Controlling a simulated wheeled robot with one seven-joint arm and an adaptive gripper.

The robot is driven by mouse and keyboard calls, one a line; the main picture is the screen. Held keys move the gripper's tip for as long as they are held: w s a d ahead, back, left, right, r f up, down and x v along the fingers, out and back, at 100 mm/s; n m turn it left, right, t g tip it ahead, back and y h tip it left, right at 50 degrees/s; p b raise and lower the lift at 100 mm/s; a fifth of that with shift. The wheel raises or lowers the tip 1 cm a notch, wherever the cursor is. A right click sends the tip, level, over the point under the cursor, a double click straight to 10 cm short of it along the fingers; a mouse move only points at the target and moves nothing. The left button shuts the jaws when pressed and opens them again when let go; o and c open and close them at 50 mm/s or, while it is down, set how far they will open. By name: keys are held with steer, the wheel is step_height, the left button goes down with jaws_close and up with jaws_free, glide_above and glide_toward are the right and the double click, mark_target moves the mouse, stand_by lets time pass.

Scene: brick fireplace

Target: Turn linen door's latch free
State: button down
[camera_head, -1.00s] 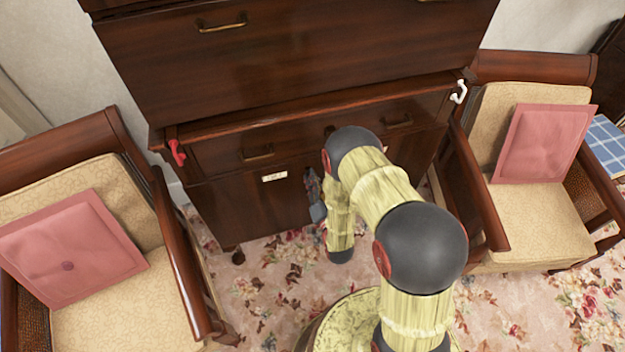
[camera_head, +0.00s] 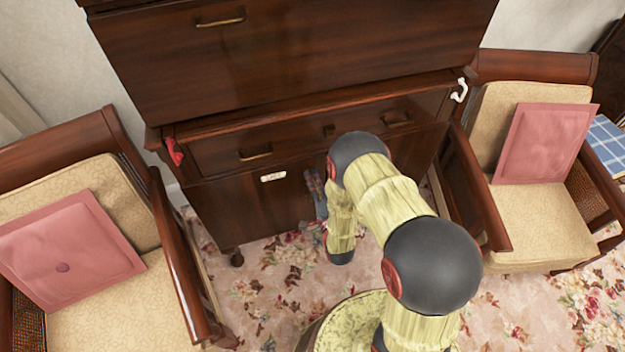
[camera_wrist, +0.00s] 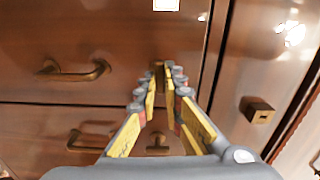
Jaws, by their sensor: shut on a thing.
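The dark wooden cabinet has lower doors (camera_head: 240,208), and a small white label (camera_head: 273,176) sits on the left one, too small to read. In the wrist view, a white label (camera_wrist: 166,4) shows at the top edge. My gripper (camera_wrist: 167,70) points at the cabinet front, its fingertips close together around a small brass latch piece (camera_wrist: 158,72). The fingers partly cover this piece, so its turn angle cannot be told. In the head view, my gripper (camera_head: 314,190) is at the door front, mostly hidden behind my arm.
Brass handles (camera_wrist: 75,70) and a square wooden block (camera_wrist: 257,109) stand out from the cabinet front. A red hook (camera_head: 174,152) and a white hook (camera_head: 459,90) are at the cabinet's sides. Armchairs with pink cushions (camera_head: 68,248) (camera_head: 545,143) flank it closely. Flowered carpet (camera_head: 270,285) lies in front.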

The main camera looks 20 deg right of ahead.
steer(key=shift+m, duration=0.5)
steer(key=c, duration=1.9)
jaws_free()
steer(key=shift+s, duration=3.75)
